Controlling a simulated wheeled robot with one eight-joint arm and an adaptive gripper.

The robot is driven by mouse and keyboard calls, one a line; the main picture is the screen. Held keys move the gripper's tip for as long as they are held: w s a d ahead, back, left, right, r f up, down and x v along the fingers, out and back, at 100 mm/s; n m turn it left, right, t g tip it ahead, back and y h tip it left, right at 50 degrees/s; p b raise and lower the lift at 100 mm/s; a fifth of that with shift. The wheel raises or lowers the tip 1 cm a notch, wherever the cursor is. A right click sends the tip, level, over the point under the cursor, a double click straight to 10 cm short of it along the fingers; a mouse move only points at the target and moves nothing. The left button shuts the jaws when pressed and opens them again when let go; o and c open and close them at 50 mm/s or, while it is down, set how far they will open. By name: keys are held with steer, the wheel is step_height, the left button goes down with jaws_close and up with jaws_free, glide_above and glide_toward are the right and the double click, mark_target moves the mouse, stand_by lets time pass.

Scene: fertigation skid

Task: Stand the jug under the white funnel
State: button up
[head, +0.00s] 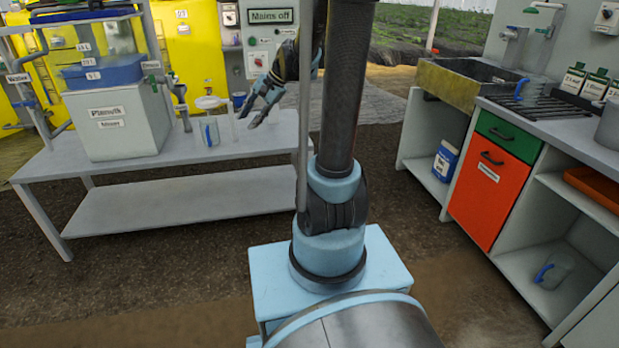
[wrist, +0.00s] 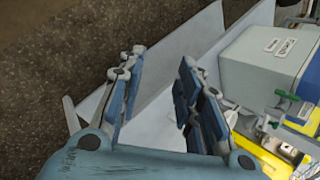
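A clear jug with a blue handle (head: 209,131) stands upright on the grey bench at the left in the head view. The white funnel (head: 208,102) shows directly above it in the picture, with the jug's top close under it. I cannot tell whether they line up exactly in depth. My gripper (head: 262,106) is to the right of the jug, apart from it, with its fingers spread. In the wrist view my gripper (wrist: 160,95) is open with the bench between its fingers. No jug can be made out there.
The bench (head: 165,200) carries a grey tank box (head: 118,122) left of the jug. A second clear jug (head: 530,90) is on the drainer at the right, and another (head: 553,272) is on a low shelf. A sink (head: 460,82) stands at the back right.

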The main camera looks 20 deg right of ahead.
steer(key=s+d+f+n+h, duration=0.2)
steer(key=s+d+f, duration=0.1)
steer(key=s, duration=0.6)
steer(key=s+d+f+n+h, duration=0.2)
steer(key=s+d, duration=0.4)
steer(key=s, duration=0.3)
steer(key=s+d+f+n+h, duration=0.3)
steer(key=s+d+f+n, duration=0.1)
steer(key=s, duration=0.4)
steer(key=shift+s+d, duration=0.3)
steer(key=shift+s, duration=0.1)
steer(key=shift+w+f, duration=0.25)
steer(key=shift+w, duration=0.25)
